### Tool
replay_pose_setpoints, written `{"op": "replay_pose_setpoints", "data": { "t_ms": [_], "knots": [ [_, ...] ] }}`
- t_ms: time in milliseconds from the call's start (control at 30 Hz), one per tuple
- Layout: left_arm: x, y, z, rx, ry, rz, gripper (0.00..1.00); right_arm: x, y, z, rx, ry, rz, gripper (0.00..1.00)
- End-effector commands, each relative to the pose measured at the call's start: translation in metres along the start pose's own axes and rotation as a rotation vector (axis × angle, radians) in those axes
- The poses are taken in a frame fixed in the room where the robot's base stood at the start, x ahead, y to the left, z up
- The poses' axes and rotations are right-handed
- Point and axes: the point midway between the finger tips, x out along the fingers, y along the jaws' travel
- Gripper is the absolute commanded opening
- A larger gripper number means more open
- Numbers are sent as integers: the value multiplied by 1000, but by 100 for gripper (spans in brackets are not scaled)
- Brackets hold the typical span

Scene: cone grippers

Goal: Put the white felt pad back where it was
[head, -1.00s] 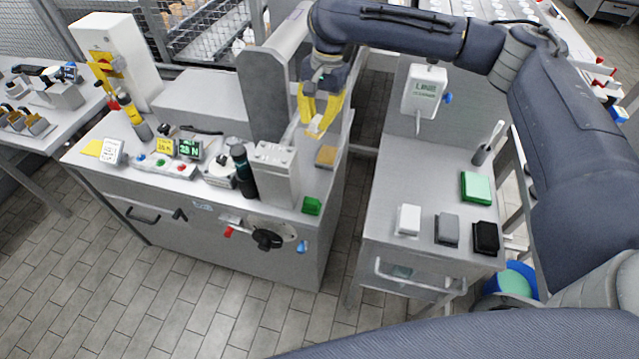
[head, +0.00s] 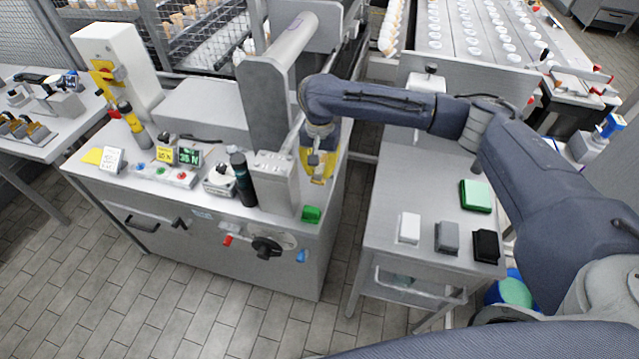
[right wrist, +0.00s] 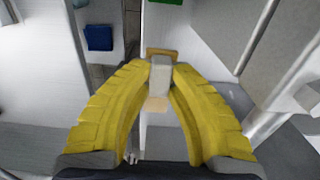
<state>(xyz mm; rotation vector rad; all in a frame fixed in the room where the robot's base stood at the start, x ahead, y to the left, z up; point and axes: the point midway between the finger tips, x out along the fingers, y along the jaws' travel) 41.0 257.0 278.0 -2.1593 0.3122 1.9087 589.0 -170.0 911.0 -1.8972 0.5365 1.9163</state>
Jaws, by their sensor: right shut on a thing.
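My right gripper (head: 318,178) is over the right end of the grey machine cabinet (head: 290,262). Its yellow fingers are shut on a small pale block, apparently the white felt pad (right wrist: 160,75), seen between the fingertips in the right wrist view. The felt texture is too small to make out. A tan block (right wrist: 162,52) shows just behind the held pad there; I cannot tell whether they touch. Another white block (head: 409,228) sits on the right cart (head: 385,185), beside a grey block (head: 447,237) and a black block (head: 486,246). My left gripper is not in view.
A green block (head: 475,196) lies on the cart. A smaller green block (head: 311,214) is on the cabinet's front right edge. A grey upright housing (head: 273,185) and a dark cylinder (head: 243,180) stand close left of my gripper. A gap separates cabinet and cart.

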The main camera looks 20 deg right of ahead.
Motion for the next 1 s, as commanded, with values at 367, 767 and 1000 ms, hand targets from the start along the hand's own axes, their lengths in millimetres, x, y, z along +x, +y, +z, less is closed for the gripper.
{"op": "replay_pose_setpoints", "data": {
  "t_ms": [367, 767, 1000],
  "knots": [
    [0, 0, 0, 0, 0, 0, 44, 29, 0, 0, 0, -1, -2, 0],
    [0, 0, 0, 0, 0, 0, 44, 65, 0, 0, 1, -2, 0, 0],
    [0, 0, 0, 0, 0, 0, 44, 67, 0, -1, 0, 0, -1, 0]
  ]
}}
